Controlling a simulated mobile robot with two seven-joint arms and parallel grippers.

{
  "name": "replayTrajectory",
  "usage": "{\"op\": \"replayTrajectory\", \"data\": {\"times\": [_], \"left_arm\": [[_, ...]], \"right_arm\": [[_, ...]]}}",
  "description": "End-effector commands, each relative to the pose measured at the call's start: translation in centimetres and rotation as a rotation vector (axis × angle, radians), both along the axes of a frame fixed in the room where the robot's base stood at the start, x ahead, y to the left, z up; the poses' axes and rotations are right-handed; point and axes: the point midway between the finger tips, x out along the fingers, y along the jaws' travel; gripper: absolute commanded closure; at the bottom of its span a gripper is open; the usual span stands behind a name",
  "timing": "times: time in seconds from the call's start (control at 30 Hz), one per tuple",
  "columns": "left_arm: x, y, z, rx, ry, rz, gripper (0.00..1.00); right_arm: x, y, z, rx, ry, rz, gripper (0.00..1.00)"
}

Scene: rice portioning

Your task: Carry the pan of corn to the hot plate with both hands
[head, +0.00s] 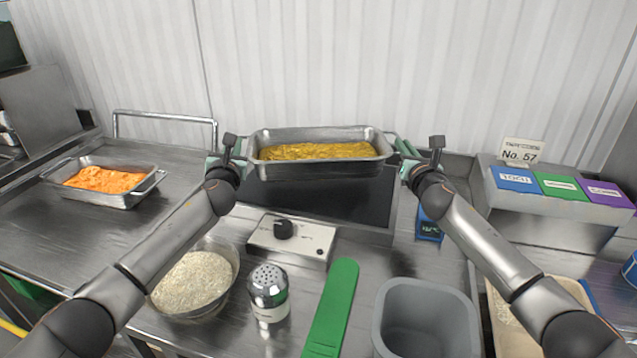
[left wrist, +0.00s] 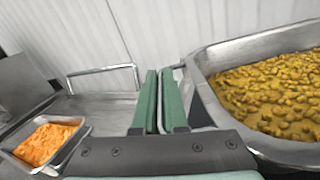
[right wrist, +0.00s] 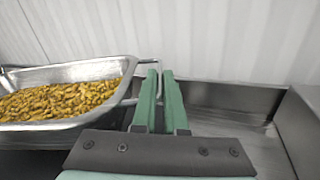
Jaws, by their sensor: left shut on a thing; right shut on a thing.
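The pan of corn (head: 318,168) is a metal rectangular pan filled with yellow corn. In the head view it is level over the back part of the dark hot plate (head: 335,198); whether it touches the plate I cannot tell. My left gripper (head: 238,160) is shut on the pan's left handle; the left wrist view shows its green fingers (left wrist: 160,102) closed beside the pan (left wrist: 225,110). My right gripper (head: 402,160) is shut on the right handle; its green fingers (right wrist: 160,100) show in the right wrist view beside the pan (right wrist: 125,75).
A control box with a black knob (head: 283,229) sits in front of the plate. A pan of orange food (head: 130,195) stands left. A rice bowl (head: 228,260), a shaker (head: 268,290), a green board (head: 335,300) and a grey bin (head: 425,310) stand in front. A white wall is behind.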

Motion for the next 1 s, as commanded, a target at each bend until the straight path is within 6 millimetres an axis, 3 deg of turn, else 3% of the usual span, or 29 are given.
{"op": "replayTrajectory", "data": {"times": [0.57,1.0], "left_arm": [[0.2,0.2,0.1,0.000,-0.004,0.002,1.00],[0.2,0.1,-1.4,-0.001,-0.003,0.004,1.00]], "right_arm": [[0.2,-0.1,0.1,0.001,-0.005,-0.001,1.00],[0.2,-0.1,-1.3,0.001,-0.004,-0.001,1.00]]}}
